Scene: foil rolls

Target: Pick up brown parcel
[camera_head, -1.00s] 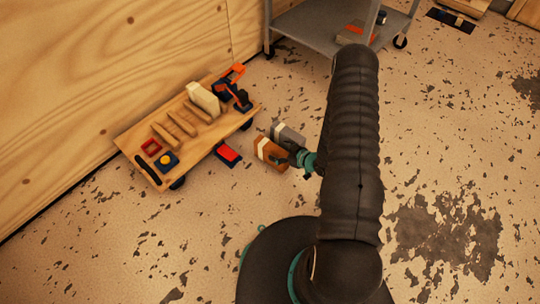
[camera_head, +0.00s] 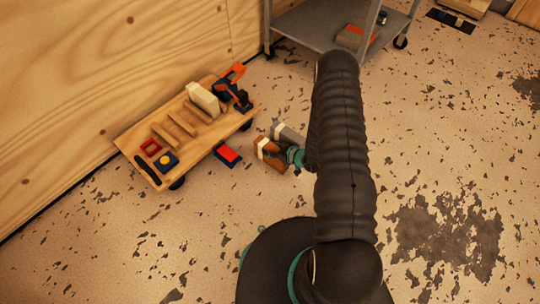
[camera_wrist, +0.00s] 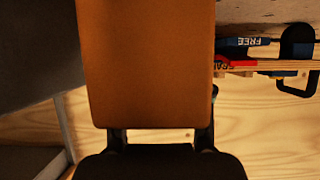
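The brown parcel (camera_head: 270,154) with a pale band is on the floor right of the wooden cart, beside a grey box (camera_head: 291,134). In the wrist view the brown parcel (camera_wrist: 150,65) fills the middle, very close to the camera. My gripper (camera_head: 293,156) is right up against the parcel's right side in the head view. In the wrist view my gripper (camera_wrist: 161,140) has its fingers apart at the parcel's lower edge. The fingertips are hidden behind the parcel, so grip contact is unclear.
A low wooden cart (camera_head: 185,134) carries blocks, a cream box and an orange-and-black tool. A red-and-blue box (camera_head: 228,153) lies between cart and parcel. A grey shelf trolley (camera_head: 305,27) stands behind. The floor at right is clear.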

